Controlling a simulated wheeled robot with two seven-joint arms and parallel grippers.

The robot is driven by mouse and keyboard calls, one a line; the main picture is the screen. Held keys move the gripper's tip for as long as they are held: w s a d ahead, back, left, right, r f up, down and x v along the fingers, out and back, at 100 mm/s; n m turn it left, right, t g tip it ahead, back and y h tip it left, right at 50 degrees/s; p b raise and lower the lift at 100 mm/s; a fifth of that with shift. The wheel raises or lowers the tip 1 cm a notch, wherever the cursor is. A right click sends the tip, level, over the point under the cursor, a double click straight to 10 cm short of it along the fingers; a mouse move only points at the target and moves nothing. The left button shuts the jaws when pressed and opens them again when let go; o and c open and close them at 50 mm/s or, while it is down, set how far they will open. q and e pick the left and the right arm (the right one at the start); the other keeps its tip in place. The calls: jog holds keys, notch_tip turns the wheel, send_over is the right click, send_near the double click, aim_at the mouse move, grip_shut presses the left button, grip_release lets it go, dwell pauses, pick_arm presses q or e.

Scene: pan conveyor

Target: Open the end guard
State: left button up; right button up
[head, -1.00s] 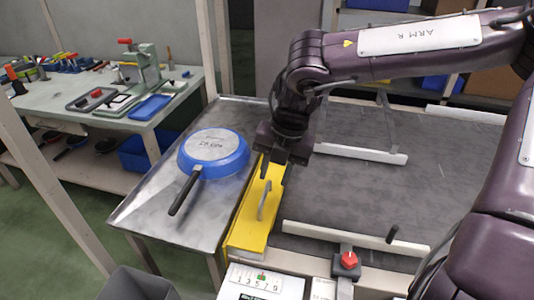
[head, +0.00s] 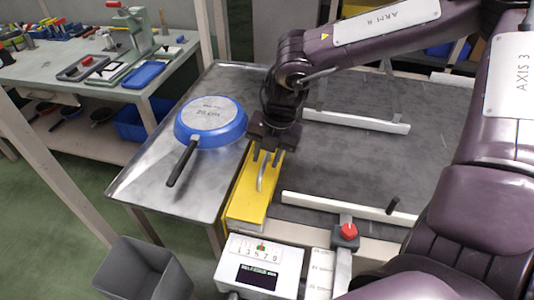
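The end guard (head: 248,203) is a yellow panel lying along the left end of the dark conveyor belt. A pale grey bar handle (head: 261,177) stands up from its top. My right gripper (head: 266,158) is at the far end of the guard, over the handle's far end. Its two dark fingers point down and stand apart, with the handle's top between or just in front of them; I cannot tell whether they touch it. My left gripper is not in view.
A blue pan (head: 211,117) lies upside down on the steel table (head: 150,190) left of the guard. Pale rails (head: 340,203) edge the belt (head: 420,160). A control box (head: 260,262), a red knob (head: 348,230) and a grey bin (head: 148,272) are nearer.

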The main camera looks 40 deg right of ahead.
grip_shut()
jog(key=shift+d+r, duration=0.1)
dwell(0.3)
